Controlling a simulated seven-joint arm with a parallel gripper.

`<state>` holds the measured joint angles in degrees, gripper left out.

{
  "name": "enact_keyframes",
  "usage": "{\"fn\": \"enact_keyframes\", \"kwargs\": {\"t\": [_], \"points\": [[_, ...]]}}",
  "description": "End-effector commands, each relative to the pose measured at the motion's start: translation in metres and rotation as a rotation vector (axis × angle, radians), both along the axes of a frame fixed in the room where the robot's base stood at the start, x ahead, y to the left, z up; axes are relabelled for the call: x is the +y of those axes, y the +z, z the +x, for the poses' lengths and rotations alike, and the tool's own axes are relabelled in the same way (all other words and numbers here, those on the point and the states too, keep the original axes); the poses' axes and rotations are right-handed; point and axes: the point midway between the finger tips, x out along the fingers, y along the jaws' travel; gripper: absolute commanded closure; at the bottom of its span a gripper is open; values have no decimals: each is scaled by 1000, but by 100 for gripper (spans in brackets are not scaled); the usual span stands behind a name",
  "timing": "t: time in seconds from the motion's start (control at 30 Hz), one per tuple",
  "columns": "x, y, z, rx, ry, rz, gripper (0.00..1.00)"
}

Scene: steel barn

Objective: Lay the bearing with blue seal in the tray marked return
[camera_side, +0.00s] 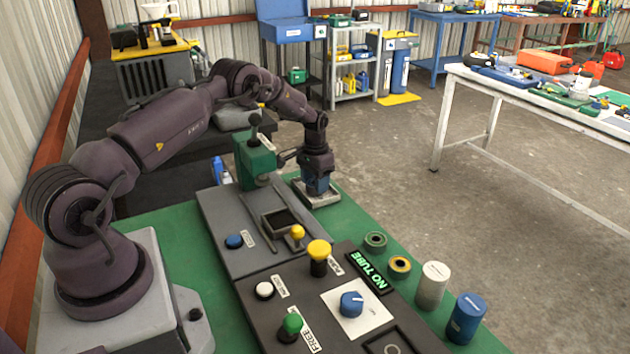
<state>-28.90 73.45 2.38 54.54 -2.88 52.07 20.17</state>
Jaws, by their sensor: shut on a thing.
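My gripper (317,189) points down at the far end of the bench, low over a small light grey metal tray (332,199). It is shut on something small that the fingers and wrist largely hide. I take it to be the bearing with blue seal, as no blue-sealed ring shows elsewhere. Whether it touches the tray floor cannot be told. No return mark can be read on this tray.
A grey control panel (240,262) with buttons, a blue knob (351,303) and a lit "NO TUBE" sign (369,272) fills the middle. A green press-like device (257,160) stands left of my gripper. A grey cylinder (432,285) and blue cylinder (466,317) stand at front right.

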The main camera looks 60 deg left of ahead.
Motion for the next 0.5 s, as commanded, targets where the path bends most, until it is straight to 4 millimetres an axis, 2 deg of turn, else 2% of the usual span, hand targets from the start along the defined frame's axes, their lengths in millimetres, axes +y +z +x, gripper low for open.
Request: {"fn": "enact_keyframes", "kwargs": {"t": [0.37,0.4,0.47,0.5], "points": [[0,-4,0,-2,0,1,76],[0,-4,0,-2,0,1,41],[0,-4,0,-1,0,0,28],[0,-4,0,-1,0,0,25]]}}
